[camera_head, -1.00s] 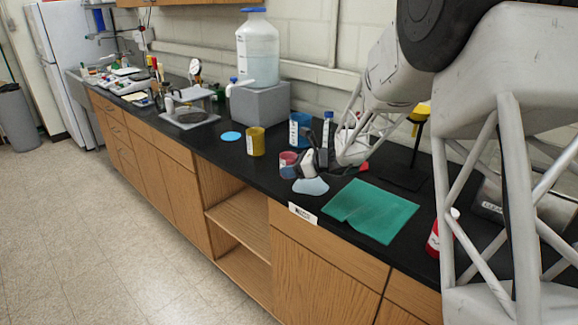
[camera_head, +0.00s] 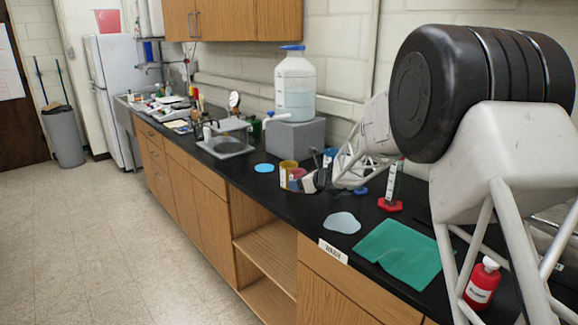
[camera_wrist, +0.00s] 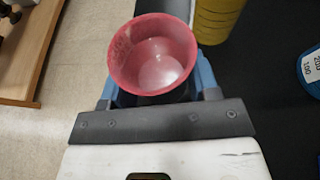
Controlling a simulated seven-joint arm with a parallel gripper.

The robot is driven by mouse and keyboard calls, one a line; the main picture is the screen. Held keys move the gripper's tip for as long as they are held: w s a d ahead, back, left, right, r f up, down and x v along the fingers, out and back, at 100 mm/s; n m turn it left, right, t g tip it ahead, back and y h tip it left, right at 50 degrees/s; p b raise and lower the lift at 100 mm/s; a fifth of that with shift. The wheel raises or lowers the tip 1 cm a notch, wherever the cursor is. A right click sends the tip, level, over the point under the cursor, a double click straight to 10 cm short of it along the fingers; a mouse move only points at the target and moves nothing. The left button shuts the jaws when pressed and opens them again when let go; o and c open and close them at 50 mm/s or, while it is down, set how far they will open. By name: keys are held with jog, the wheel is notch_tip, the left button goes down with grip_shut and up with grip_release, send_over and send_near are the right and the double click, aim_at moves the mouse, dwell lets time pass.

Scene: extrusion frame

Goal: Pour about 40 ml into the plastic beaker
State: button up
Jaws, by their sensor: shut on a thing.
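My gripper (camera_head: 306,181) is shut on a pink-red cup (camera_wrist: 153,55). In the wrist view the cup is seen from above, between blue fingers, with a pale glint at its bottom; I cannot tell how much liquid it holds. In the head view the pink cup (camera_head: 296,179) is close to a yellow cup (camera_head: 285,167), which also shows at the top of the wrist view (camera_wrist: 218,15). A blue vessel with a marked white label (camera_wrist: 309,70) is at the wrist view's right edge. I cannot tell for certain which vessel is the plastic beaker.
A big bottle (camera_head: 295,85) stands on a grey block (camera_head: 296,142). A red-based cylinder (camera_head: 391,204), a pale pad (camera_head: 342,222), a green mat (camera_head: 398,252) and a red bottle (camera_head: 482,283) are on the right. A blue disc (camera_head: 264,168) lies left of the cups.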

jog(key=w+a+m+t+h, duration=0.1)
jog(key=w+a, duration=0.1)
jog(key=a, duration=0.1)
jog(key=w+a+m+t+h, duration=0.1)
jog(key=w+a+m, duration=0.1)
jog(key=w+a, duration=0.1)
jog(key=w+a+m+t+h, duration=0.1)
jog(key=w+a+h, duration=0.1)
jog(key=a, duration=0.3)
jog(key=shift+w+a+f+m+t, duration=0.1)
jog(key=shift+w+a+m+t, duration=0.1)
jog(key=shift+w+m+t, duration=0.25)
jog(key=shift+w+a+f+m+t+h, duration=0.3)
jog(key=shift+f+m+h, duration=0.2)
jog(key=shift+h, duration=0.2)
jog(key=shift+a, duration=0.1)
jog(key=w+d+r+m+g+y, duration=0.2)
jog(key=d+r+m, duration=0.2)
jog(key=r, duration=0.4)
jog(key=shift+m+y, duration=0.3)
jog(key=shift+m, duration=0.15)
jog(key=shift+w+d+r, duration=0.1)
jog(key=shift+w+r, duration=0.05)
jog(key=shift+w, duration=0.05)
jog(key=shift+y, duration=0.3)
